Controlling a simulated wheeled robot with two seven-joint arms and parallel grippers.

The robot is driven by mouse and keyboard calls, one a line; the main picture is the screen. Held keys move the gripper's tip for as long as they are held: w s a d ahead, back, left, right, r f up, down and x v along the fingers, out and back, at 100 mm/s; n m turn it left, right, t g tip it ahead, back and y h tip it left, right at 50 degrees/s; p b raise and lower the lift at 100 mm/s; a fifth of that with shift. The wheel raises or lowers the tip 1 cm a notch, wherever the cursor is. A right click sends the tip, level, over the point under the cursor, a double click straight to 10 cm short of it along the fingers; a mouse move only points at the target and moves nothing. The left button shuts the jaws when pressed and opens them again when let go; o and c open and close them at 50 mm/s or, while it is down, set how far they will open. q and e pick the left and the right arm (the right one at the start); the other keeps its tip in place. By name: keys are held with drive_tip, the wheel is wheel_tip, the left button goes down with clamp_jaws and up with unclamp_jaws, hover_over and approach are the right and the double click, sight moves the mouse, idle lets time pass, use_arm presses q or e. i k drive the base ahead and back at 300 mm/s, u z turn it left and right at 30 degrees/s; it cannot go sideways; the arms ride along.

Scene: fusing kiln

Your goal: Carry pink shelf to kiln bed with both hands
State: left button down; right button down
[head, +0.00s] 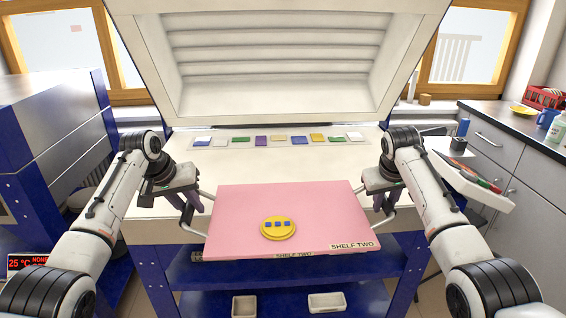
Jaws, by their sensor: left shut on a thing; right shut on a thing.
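The pink shelf (320,210), labelled SHELF TWO, is held up in front of the open kiln. It looks about level. A round yellow piece (278,228) with small blue squares lies on it. My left gripper (196,212) is shut at the shelf's left side, on what looks like a metal handle. My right gripper (378,208) is shut at its right side in the same way. The fingertips are partly hidden. The pale kiln bed (265,170) lies behind and beyond the shelf, under the raised lid (280,60).
A strip of coloured glass samples (280,140) lies along the back of the bed. Blue lower racks (290,275) with small white trays are below the shelf. A grey cabinet (520,170) stands right, a blue unit (50,140) left. A display (28,264) reads 25 °C.

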sight(285, 171)
drive_tip(key=i, duration=1)
